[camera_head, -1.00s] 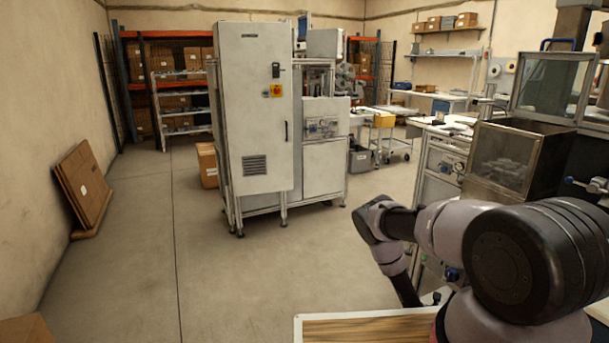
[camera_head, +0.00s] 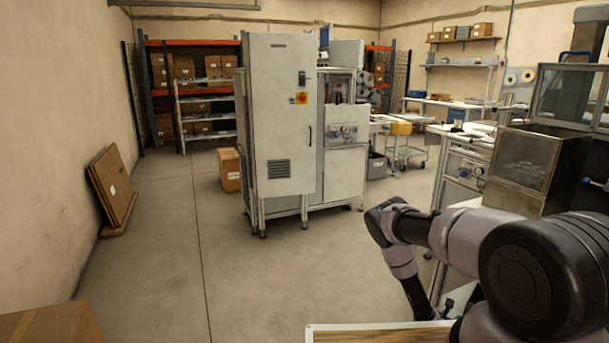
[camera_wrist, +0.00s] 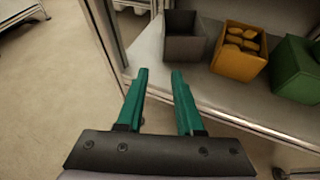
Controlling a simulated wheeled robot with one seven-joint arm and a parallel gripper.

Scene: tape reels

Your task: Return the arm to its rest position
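My arm (camera_head: 465,240) shows at the lower right in the head view, bent, with its forearm reaching left and then down. My gripper's fingers cannot be made out in the head view. In the wrist view my gripper (camera_wrist: 157,75) has two green fingers set well apart with nothing between them. Beyond the fingertips, a grey bin (camera_wrist: 185,42), a yellow bin (camera_wrist: 238,60) holding several tan pieces, and a green bin (camera_wrist: 296,68) stand on a light shelf (camera_wrist: 150,45). The fingers appear clear of the bins.
A tall grey cabinet machine (camera_head: 280,120) stands mid-room. A glass-fronted box (camera_head: 525,165) is on the right. A cardboard box (camera_head: 50,325) is at lower left, and flat cardboard (camera_head: 112,188) leans on the left wall. The floor (camera_head: 170,260) left of the machine is open.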

